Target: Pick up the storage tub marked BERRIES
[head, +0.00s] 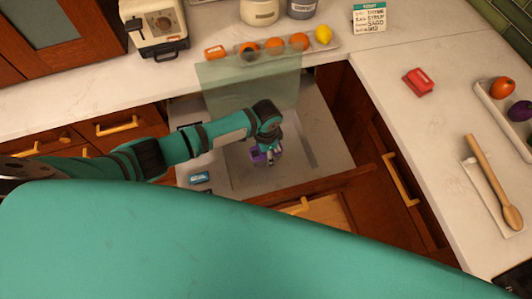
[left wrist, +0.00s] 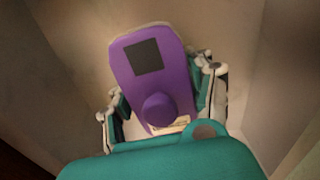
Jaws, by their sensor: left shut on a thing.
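A purple tub (left wrist: 160,75) with a dark square and a round knob on top is between the fingers of my left gripper (left wrist: 165,98) in the left wrist view. Its label is partly hidden and I cannot read it. In the head view the purple tub (head: 259,157) shows small, below the end of my left arm, inside the grey bay. My left gripper (head: 268,152) is shut on it there. I cannot tell whether the tub touches the bay floor. My right gripper is not in view.
A blue tub (head: 200,177) sits at the bay's left. A translucent green panel (head: 248,80) stands at the back of the bay. A wooden spoon (head: 490,175) lies at right.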

